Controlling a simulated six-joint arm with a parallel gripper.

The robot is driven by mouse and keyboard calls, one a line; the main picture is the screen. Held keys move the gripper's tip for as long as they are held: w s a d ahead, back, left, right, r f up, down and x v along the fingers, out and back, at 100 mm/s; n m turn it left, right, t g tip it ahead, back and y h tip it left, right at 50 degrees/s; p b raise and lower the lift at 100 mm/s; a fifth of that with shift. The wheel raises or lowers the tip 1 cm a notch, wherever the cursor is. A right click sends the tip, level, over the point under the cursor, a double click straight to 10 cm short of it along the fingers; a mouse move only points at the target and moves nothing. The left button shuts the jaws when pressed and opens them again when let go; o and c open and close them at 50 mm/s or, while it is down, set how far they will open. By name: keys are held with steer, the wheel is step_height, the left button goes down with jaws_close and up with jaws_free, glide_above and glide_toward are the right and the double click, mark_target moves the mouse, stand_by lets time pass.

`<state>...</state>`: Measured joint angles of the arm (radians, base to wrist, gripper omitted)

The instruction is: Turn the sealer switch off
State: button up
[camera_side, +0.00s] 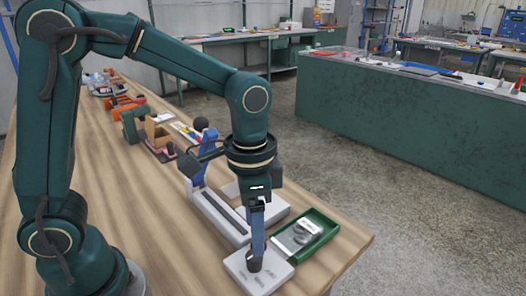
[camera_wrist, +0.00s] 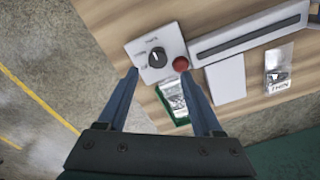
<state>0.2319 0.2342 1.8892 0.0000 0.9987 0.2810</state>
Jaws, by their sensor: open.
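The switch is a black round knob (camera_wrist: 157,57) on a pale control box (camera_wrist: 160,42), with small printed labels around it; I cannot tell which label it points to. The box also shows in the side view (camera_side: 267,283), at the table's near edge. My gripper (camera_wrist: 160,73) is open and empty, pointing down with its fingertips on either side of the knob in the wrist view. In the side view my gripper (camera_side: 256,258) is low over the box; contact with the knob cannot be told. The sealer (camera_side: 215,212) stands behind, with a blue arm (camera_side: 195,166).
A red round button or ball (camera_wrist: 181,64) is close to the right fingertip. A green tray (camera_side: 327,226) with a clear packet is to the right of the box. Tools and clamps (camera_side: 133,122) line the table farther back. Bare wood lies left of the box.

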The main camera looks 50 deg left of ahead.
mark_target(254, 261)
steer(key=shift+s+d+f, duration=0.1)
steer(key=shift+s+f, duration=0.1)
steer(key=shift+f, duration=2.65)
jaws_close()
